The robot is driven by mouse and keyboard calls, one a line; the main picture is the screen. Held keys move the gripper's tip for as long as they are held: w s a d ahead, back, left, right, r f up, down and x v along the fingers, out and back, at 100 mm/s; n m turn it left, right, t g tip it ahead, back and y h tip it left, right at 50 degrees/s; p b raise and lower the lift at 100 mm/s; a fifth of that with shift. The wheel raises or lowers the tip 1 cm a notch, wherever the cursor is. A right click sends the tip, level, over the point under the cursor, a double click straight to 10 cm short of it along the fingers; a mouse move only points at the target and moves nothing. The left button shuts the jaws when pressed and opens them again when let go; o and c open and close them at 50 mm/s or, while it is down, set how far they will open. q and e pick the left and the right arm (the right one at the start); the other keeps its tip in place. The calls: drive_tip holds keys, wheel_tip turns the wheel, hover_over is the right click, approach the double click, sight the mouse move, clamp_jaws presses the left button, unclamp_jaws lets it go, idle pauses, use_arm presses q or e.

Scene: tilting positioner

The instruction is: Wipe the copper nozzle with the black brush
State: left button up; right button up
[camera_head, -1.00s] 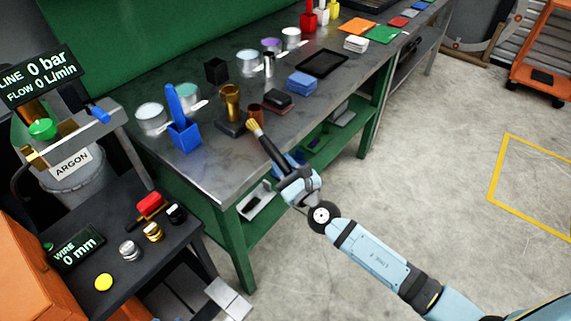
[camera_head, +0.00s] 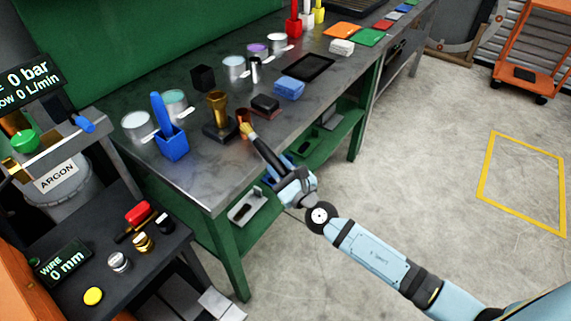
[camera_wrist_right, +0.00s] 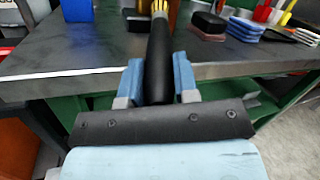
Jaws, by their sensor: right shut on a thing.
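The black brush (camera_head: 266,154) has a dark handle and yellow bristles. My right gripper (camera_head: 287,180) is shut on its handle, and the bristles point up and left over the bench edge. In the right wrist view the handle (camera_wrist_right: 158,62) stands between the two blue fingers (camera_wrist_right: 157,85), bristles at the top edge. The copper nozzle (camera_head: 242,116) is a small copper piece on the bench, just behind the bristle tip in the head view. The bristles overlap its lower part; I cannot tell whether they touch. My left gripper is not in view.
A brass piece on a dark base (camera_head: 218,112) stands left of the nozzle. A dark block (camera_head: 265,104) and blue cloths (camera_head: 289,88) lie to its right. A blue holder (camera_head: 171,142) stands further left. The bench front (camera_head: 205,180) is bare.

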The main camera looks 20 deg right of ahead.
drive_tip(key=shift+w+a, duration=0.1)
drive_tip(key=shift+a, duration=0.75)
drive_tip(key=s, duration=0.6)
drive_tip(key=shift+s, duration=0.15)
